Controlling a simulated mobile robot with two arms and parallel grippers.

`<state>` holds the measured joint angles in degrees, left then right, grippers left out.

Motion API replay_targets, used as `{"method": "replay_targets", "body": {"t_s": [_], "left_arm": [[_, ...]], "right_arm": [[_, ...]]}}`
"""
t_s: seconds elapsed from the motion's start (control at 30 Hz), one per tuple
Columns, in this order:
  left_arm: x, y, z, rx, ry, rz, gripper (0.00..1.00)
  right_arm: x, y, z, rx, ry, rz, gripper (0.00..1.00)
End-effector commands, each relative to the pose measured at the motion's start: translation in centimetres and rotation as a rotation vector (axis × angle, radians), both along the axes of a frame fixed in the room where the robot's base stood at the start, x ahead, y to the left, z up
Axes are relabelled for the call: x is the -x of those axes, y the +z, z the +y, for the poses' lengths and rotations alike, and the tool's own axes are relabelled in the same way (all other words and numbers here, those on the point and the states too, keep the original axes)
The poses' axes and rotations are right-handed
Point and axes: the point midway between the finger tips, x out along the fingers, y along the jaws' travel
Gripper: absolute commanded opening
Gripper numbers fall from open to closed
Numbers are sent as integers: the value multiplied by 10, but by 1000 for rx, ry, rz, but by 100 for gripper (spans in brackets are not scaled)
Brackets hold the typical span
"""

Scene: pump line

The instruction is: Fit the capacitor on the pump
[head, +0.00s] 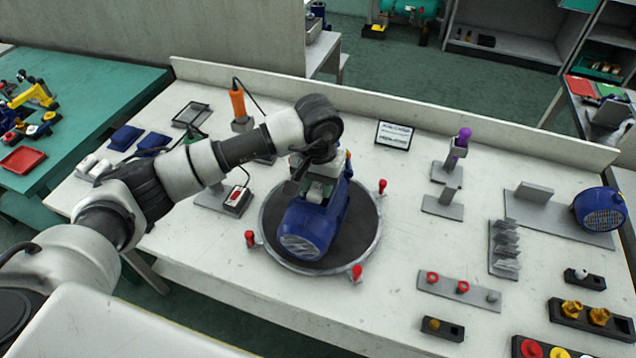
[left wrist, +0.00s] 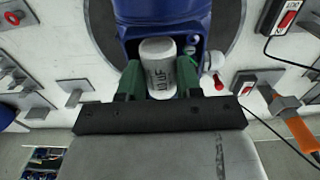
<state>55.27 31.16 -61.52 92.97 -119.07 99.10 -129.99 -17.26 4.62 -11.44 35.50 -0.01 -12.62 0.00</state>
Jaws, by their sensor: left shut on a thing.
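The blue pump (head: 308,228) sits on a round dark turntable (head: 362,232) in the middle of the bench. In the left wrist view its blue body (left wrist: 165,10) is at the top, with an open blue box on the near side. The white capacitor (left wrist: 160,66), with dark print reading about 10 uF, is within the outline of that box. My left gripper (left wrist: 159,82) has its green fingers shut on the capacitor's two sides. In the head view the left gripper (head: 318,186) is over the pump's far end. Whether the capacitor is fully seated is hidden. My right gripper is not in view.
Red-topped pegs (head: 357,272) stand around the turntable. An orange-handled tool (head: 238,103) stands behind left, and a small box with a red switch (head: 237,198) is left of the turntable. Grey holders and fittings fill the right; another blue motor (head: 599,210) stands far right.

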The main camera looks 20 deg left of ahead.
Motion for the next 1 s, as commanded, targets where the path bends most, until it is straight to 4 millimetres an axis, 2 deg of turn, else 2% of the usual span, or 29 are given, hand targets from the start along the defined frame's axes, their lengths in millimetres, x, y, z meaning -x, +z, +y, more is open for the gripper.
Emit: {"method": "replay_targets", "body": {"t_s": [0.53, 1.0], "left_arm": [[0, -1, 0, 0, 1, -1, 15], [0, 0, 0, 0, 1, 0, 15]], "right_arm": [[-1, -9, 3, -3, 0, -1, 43], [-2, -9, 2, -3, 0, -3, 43]]}}
